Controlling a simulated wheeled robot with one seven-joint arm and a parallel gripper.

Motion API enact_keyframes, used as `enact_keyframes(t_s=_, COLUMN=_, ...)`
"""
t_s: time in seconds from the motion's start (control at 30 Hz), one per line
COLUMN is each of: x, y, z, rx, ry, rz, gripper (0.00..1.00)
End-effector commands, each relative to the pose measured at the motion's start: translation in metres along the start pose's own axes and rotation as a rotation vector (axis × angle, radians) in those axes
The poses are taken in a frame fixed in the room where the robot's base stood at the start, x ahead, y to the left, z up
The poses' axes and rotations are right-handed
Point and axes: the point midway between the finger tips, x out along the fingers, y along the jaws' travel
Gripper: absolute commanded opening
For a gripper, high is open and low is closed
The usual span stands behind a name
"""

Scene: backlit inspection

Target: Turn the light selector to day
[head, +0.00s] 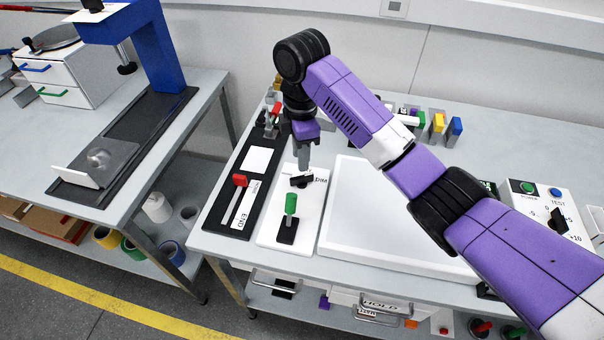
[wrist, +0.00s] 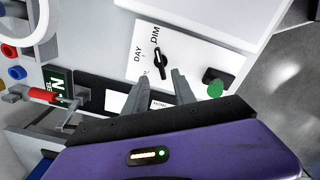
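The light selector is a black knob (wrist: 160,58) on a white panel (wrist: 190,45), with DAY and DIM printed beside it. The long axis of the knob lies roughly toward DIM, and DAY is off to its left in the wrist view. Another label near the left finger is too small to read. In the head view the knob (head: 301,181) is partly covered by my gripper (head: 303,168), which points down over it. In the wrist view my gripper (wrist: 160,76) has its two fingers apart, with nothing between them; the knob shows just beyond the tips. I cannot tell whether they touch it.
A green-topped lever (head: 291,206) stands on the same panel, close to the right finger in the wrist view. A black panel with a red slider (head: 240,180) lies to the left. A large white light box (head: 375,215) is to the right, under my arm.

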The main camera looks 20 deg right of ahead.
Motion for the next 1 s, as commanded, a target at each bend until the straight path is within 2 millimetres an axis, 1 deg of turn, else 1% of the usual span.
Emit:
enact_keyframes(t_s=0.07, x=0.002, y=-0.001, z=0.004, rx=-0.006, ry=-0.012, rz=-0.013, gripper=0.32)
enact_keyframes(t_s=0.17, x=0.011, y=-0.002, z=0.004, rx=-0.007, ry=-0.012, rz=-0.016, gripper=0.32)
enact_keyframes(t_s=0.4, x=0.049, y=-0.003, z=0.005, rx=-0.004, ry=-0.011, rz=-0.015, gripper=0.32)
enact_keyframes(t_s=0.5, x=0.061, y=-0.003, z=0.004, rx=-0.005, ry=-0.011, rz=-0.014, gripper=0.32)
enact_keyframes(t_s=0.6, x=0.070, y=-0.002, z=0.004, rx=-0.005, ry=-0.011, rz=-0.012, gripper=0.32)
enact_keyframes(t_s=0.73, x=0.075, y=-0.002, z=0.004, rx=-0.006, ry=-0.011, rz=-0.010, gripper=0.32)
enact_keyframes(t_s=0.97, x=0.076, y=-0.002, z=0.004, rx=-0.006, ry=-0.010, rz=-0.010, gripper=0.32)
enact_keyframes(t_s=1.0, x=0.076, y=-0.002, z=0.004, rx=-0.006, ry=-0.010, rz=-0.010, gripper=0.24)
